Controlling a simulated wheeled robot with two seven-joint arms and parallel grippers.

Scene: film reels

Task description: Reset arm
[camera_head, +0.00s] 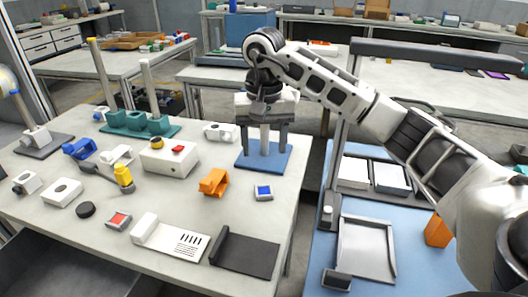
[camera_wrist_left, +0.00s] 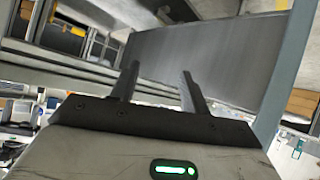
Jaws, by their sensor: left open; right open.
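My right gripper (camera_head: 264,145) points down over a blue plate (camera_head: 250,162) near the right edge of the left-hand table. Its dark fingers are apart, on either side of a pale upright post (camera_head: 264,138) that stands on the plate. I cannot tell whether they touch the post. My left gripper (camera_wrist_left: 160,72) shows in the left wrist view with its two dark fingers apart and nothing between them. It faces a large grey panel (camera_wrist_left: 215,55). I do not make out my left gripper in the head view.
A blue table (camera_head: 310,255) on the right holds a grey tray (camera_head: 367,275).

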